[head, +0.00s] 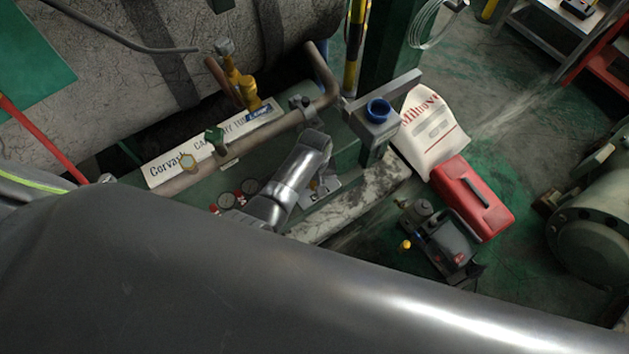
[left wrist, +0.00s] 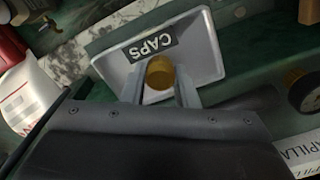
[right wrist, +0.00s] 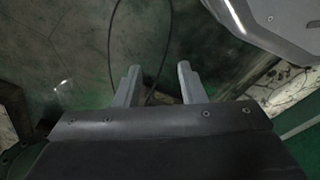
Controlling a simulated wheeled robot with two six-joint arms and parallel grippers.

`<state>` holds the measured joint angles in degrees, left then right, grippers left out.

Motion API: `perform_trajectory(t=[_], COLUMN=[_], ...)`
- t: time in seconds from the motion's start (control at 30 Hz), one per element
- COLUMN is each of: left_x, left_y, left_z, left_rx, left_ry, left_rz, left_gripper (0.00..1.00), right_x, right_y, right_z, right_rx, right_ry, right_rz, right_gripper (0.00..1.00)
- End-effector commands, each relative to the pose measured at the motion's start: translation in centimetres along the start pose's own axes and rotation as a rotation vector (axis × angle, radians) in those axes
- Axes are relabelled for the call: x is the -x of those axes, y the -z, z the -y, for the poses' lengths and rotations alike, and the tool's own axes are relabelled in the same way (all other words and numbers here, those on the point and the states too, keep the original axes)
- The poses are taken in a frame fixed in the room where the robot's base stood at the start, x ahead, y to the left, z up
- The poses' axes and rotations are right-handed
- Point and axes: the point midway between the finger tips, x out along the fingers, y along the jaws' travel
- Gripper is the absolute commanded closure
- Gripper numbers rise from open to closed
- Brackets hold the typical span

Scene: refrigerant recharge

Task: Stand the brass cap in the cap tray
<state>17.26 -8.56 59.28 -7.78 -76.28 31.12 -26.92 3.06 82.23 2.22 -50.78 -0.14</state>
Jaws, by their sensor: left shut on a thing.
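The brass cap (left wrist: 160,72) is held between the fingertips of my left gripper (left wrist: 159,86), seen in the left wrist view. The cap tray (left wrist: 205,52) is a shallow grey tray with a CAPS label, directly beyond the cap. The cap overlaps the tray floor in this view; I cannot tell whether it touches. In the head view the tray (head: 330,186) is partly hidden behind my left wrist. My right gripper (right wrist: 156,80) is open and empty over the dark green floor, away from the tray.
A blue cup (head: 378,110) sits on a bracket to the right. A white bag (head: 432,130), a red case (head: 472,198) and a black pump (head: 446,244) stand on the floor.

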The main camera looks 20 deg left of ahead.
Motion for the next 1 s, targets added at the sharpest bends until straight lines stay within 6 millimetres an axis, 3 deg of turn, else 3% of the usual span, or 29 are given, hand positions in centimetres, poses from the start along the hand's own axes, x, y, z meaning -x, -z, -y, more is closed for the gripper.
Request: perform_trajectory(t=[0.33, 0.37, 0.5, 0.9, 1.0], left_x=[-0.4, -0.3, -0.3, 0.1, 0.9], left_y=[0.0, 0.0, 0.0, 0.0, 0.0], left_z=[0.0, 0.0, 0.0, 0.0, 0.0], left_rx=[0.0, 0.0, 0.0, 0.0, 0.0], left_ry=[0.001, 0.0, 0.001, 0.0, 0.0], left_rz=[0.0, 0.0, 0.0, -0.001, -0.001], left_gripper=[0.95, 0.7, 0.52, 0.52, 0.52], right_x=[0.2, 0.3, 0.3, 0.4, -0.5], right_y=[0.2, 0.2, 0.2, 0.1, -0.5], right_z=[0.1, 0.1, 0.1, 0.1, -0.2], right_rx=[-0.002, -0.002, -0.002, -0.001, 0.004], right_ry=[0.002, 0.002, 0.002, 0.001, -0.005], right_rz=[-0.001, -0.002, -0.002, -0.003, 0.004], right_gripper=[0.64, 0.64, 0.64, 0.64, 0.64])
